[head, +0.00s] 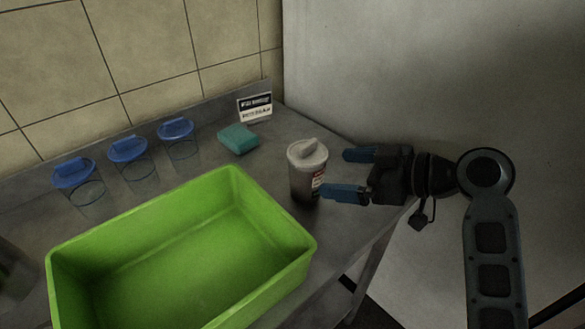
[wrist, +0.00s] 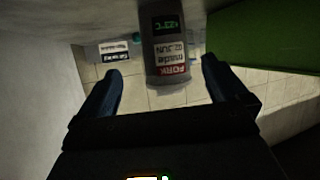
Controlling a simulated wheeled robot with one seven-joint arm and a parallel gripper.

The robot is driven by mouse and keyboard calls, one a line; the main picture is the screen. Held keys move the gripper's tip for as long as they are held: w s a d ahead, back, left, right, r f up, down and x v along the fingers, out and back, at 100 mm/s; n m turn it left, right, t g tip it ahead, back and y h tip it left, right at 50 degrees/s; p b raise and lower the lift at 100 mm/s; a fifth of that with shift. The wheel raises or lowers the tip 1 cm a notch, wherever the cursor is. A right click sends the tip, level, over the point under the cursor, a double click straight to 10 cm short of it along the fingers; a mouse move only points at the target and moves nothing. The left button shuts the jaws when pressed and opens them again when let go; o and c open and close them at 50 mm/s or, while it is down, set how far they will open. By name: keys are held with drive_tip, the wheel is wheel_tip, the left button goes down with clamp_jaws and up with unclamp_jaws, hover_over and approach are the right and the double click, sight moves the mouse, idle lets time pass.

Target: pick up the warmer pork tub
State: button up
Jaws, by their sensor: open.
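A grey tub (head: 307,170) with a pale lid stands upright on the metal counter, just right of the green crate. In the wrist view the tub (wrist: 166,50) shows a red label reading PORK, a made date that looks like 02 JUN, and a small green temperature readout that seems to say about 23°C. My gripper (head: 336,174) is open at the tub's right side, its blue fingers pointing at it. In the wrist view the tub lies in line with the gap between my fingertips (wrist: 161,68), with room on both sides. I see no other pork tub.
A green crate (head: 304,262), empty where visible, fills the counter's front. Three clear containers with blue lids (head: 128,149) stand at the back left. A teal sponge (head: 238,139) and a small sign card (head: 255,107) are behind the tub. A pale wall rises behind my gripper.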

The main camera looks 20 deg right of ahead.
sight(323, 175)
drive_tip(key=x, duration=0.7)
drive_tip(key=shift+s+a+f+p, duration=0.15)
drive_tip(key=shift+a+f+p, duration=0.15)
drive_tip(key=shift+f+p, duration=0.1)
drive_tip(key=shift+c, duration=0.3)
drive_tip(key=shift+r, duration=0.15)
drive_tip(key=c, duration=1.4)
